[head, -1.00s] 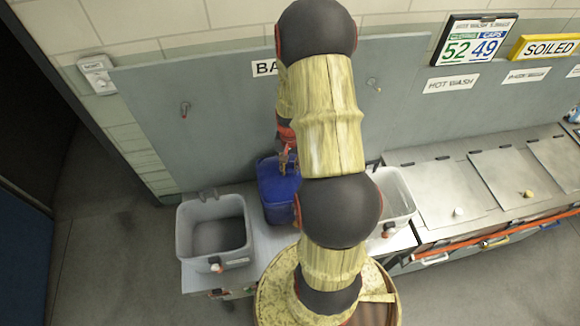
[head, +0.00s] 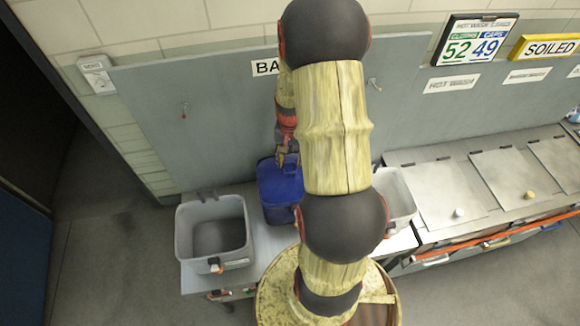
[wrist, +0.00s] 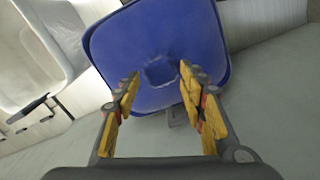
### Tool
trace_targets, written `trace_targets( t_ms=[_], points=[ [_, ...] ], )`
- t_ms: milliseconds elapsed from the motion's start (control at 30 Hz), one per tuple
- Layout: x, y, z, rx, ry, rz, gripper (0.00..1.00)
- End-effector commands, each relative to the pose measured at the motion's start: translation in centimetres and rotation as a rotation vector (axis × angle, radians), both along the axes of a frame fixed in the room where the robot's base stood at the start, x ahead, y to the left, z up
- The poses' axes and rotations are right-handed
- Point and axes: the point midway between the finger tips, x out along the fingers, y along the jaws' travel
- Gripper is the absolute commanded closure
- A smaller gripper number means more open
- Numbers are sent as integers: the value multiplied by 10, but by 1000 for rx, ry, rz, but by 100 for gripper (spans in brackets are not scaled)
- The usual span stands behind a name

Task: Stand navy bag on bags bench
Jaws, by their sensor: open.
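The navy bag (head: 279,193) stands upright on the bags bench (head: 262,243), between two pale tubs. In the head view my arm hides part of its right side. My gripper (head: 288,160) is over the bag's far edge, open, with nothing between the fingers. In the wrist view the bag's blue top (wrist: 165,35) lies beyond my spread fingertips (wrist: 158,80), with a small dented patch near its middle. I cannot tell whether a fingertip touches the bag.
An open grey tub (head: 212,232) stands left of the bag, and a pale tub (head: 396,197) stands right, partly behind my arm. A grey wall panel (head: 225,125) with hooks rises behind the bench. Metal-lidded counters (head: 435,190) extend to the right.

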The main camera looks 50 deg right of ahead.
Motion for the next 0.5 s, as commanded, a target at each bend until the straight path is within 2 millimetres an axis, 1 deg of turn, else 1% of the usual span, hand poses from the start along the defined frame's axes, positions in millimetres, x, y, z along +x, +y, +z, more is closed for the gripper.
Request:
trace_targets(
  t_ms=[33, 100, 233, 400, 500],
  points=[
    [1, -1, 11, -4, -5, 0, 59],
    [1, -1, 26, -4, -4, 0, 59],
    [1, -1, 50, -3, -4, 0, 59],
    [0, 0, 69, -1, -2, 0, 59],
    [0, 0, 75, -1, 0, 0, 59]
  ],
)
